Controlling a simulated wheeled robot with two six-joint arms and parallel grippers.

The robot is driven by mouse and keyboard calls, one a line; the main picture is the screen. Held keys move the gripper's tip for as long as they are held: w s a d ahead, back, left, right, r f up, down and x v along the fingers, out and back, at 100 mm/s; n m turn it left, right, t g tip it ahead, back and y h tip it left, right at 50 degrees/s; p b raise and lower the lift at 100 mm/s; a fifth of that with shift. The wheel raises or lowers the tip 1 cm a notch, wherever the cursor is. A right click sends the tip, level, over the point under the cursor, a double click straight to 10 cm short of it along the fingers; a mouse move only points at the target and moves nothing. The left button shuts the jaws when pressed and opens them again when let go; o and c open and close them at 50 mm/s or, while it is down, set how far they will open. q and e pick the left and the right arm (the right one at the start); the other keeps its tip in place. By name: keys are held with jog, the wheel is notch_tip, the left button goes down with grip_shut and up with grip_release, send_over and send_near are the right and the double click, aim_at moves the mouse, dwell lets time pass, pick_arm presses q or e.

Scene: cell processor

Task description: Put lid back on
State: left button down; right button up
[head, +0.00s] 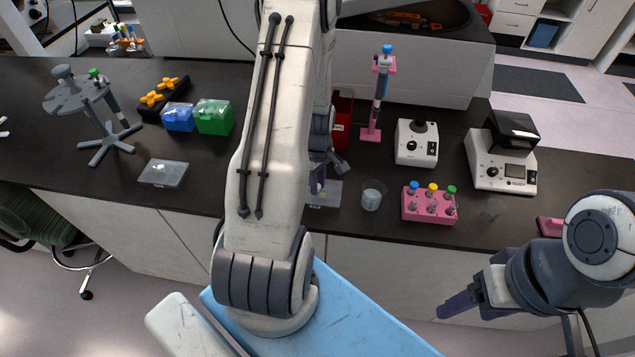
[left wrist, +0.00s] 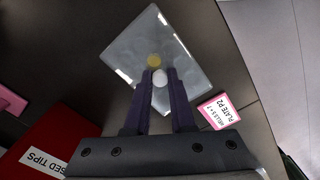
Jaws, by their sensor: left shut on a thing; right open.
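A clear grey rectangular plate (head: 328,196) lies near the bench's front edge, partly hidden behind my left arm. It also shows in the left wrist view (left wrist: 182,62), with a yellow round spot and a white round knob (left wrist: 160,78) on top. My left gripper (head: 317,183) is over the plate, pointing down, its fingers shut on the white knob, which appears to belong to the clear lid. I cannot tell whether the lid rests on the plate or hangs just above it. My right gripper (head: 462,303) is open and empty, in front of the bench.
A second clear plate (head: 164,173) lies to the left. A glass beaker (head: 372,195) and a pink tube rack (head: 429,205) stand right of my left gripper. A red used-tips bin (head: 343,122) is behind. A PLATE P2 label (left wrist: 219,111) lies beside the plate.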

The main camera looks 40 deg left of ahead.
pick_arm(q)
jog(key=c, duration=0.7)
grip_release()
notch_tip(320, 180, up, 10)
jog(key=shift+r+b, duration=0.2)
jog(key=shift+b, duration=0.75)
